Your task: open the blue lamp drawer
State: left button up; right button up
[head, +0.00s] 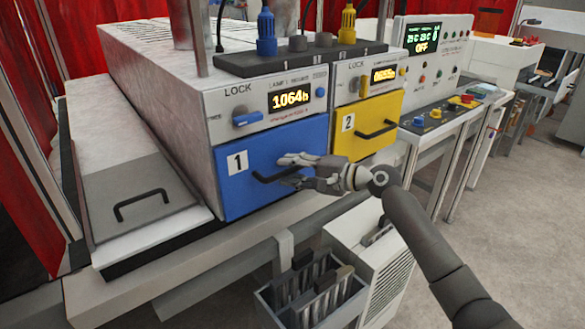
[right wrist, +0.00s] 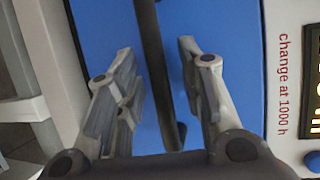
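The blue lamp drawer (head: 240,182), marked 1, is closed flush in its housing under the display reading 1064h. Its black handle (head: 268,180) runs across the front. My right gripper (head: 285,170) is at the right part of this handle. In the right wrist view the handle (right wrist: 155,60) passes between the two spread fingers (right wrist: 158,75), with a visible gap on both sides. The right gripper is open, and its fingers hide part of the handle in the head view. My left gripper is not in view.
A yellow drawer (head: 365,125), marked 2, is to the right. A LOCK knob (head: 247,118) sits above the blue drawer. A grey lid with a handle (head: 140,195) lies left. Below stand a dark bin (head: 290,310) and a white vented cabinet (head: 390,285).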

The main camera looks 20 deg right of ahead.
grip_shut()
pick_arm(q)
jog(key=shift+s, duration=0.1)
pick_arm(e)
jog(key=shift+f, duration=0.1)
dwell(0.3)
